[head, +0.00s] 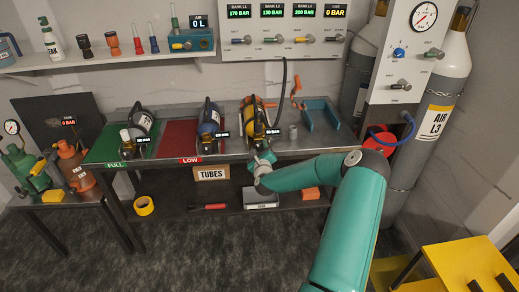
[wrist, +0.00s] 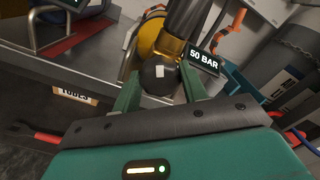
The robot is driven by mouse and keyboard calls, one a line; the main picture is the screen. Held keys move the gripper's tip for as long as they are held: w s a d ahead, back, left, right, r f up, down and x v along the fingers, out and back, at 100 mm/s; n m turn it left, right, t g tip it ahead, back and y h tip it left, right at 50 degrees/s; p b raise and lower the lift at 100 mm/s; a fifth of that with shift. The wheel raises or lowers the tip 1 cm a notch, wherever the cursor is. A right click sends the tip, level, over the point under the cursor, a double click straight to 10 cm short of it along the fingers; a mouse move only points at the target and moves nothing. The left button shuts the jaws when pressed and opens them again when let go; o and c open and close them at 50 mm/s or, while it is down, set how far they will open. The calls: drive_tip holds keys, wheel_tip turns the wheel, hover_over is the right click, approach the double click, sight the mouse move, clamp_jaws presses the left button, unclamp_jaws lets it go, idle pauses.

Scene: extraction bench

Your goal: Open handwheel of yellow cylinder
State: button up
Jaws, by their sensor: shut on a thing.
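The yellow cylinder (head: 250,113) lies on the steel bench, its valve end facing me. In the wrist view the yellow body (wrist: 150,42) shows behind a brass valve (wrist: 171,47). The handwheel (wrist: 160,77) is a round black knob with a white mark. My gripper (wrist: 160,88) has its two green fingers on either side of this knob, shut on it. In the head view my gripper (head: 263,160) is at the bench's front edge, at the valve end of the yellow cylinder, and hides the handwheel. A tag (wrist: 204,62) at the cylinder reads 50 BAR.
A blue cylinder (head: 209,122) lies left on the red LOW mat (head: 183,147). A grey cylinder (head: 142,120) lies on the green FULL mat. A black hose (head: 284,75) hangs behind the yellow cylinder. Orange fittings (head: 297,92) and a teal cradle (head: 320,113) stand to its right.

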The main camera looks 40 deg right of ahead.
drive_tip(key=n, duration=0.6)
drive_tip(key=shift+a+n, duration=0.1)
drive_tip(key=shift+n, duration=0.2)
drive_tip(key=n, duration=0.6)
drive_tip(key=shift+f, duration=0.1)
drive_tip(key=n, duration=0.5)
drive_tip(key=shift+n, duration=0.4)
drive_tip(key=n, duration=1.1)
drive_tip(key=shift+n, duration=0.4)
drive_tip(key=n, duration=1.2)
drive_tip(key=shift+d+n, duration=0.2)
drive_tip(key=shift+n, duration=0.1)
drive_tip(key=n, duration=0.5)
drive_tip(key=shift+s+n, duration=0.1)
drive_tip(key=shift+n, duration=0.2)
